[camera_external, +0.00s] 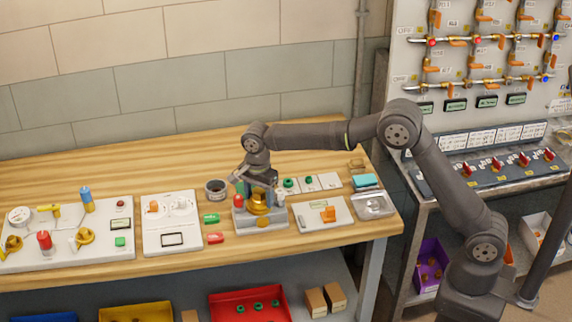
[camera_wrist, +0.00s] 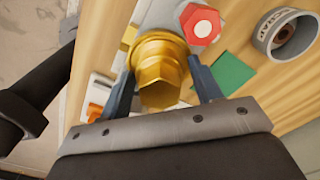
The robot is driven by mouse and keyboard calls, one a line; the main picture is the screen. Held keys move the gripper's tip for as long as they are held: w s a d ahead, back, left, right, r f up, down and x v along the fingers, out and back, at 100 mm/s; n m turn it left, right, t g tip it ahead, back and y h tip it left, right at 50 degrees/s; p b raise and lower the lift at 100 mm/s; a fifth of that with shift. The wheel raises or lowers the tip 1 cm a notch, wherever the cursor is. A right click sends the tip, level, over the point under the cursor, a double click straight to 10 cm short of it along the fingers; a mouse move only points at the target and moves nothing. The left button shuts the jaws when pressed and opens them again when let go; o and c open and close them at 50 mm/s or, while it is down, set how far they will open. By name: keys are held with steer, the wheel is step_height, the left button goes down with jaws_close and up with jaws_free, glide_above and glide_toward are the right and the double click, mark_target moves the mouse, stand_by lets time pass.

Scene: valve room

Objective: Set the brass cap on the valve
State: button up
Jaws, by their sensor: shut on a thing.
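My gripper (camera_external: 261,190) points down over the grey valve stand (camera_external: 262,223) on the wooden bench. In the wrist view its two fingers (camera_wrist: 162,72) are shut on the brass cap (camera_wrist: 160,88), a gold six-sided piece. More brass (camera_wrist: 158,40) shows just beyond the cap, in line with it. The brass at the stand also shows in the external view (camera_external: 258,205). I cannot tell whether the cap touches the valve or hangs slightly above it. A red hexagonal knob (camera_wrist: 201,22) sits beside the brass in the wrist view.
White panels with fittings flank the stand at left (camera_external: 171,222) and right (camera_external: 324,214). A metal tray (camera_external: 373,206) sits at the bench's right end.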

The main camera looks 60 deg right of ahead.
steer(key=o, duration=1.2)
steer(key=shift+r, duration=4)
steer(key=shift+f, duration=0.15)
steer(key=shift+f, duration=3.25)
steer(key=shift+r, duration=0.1)
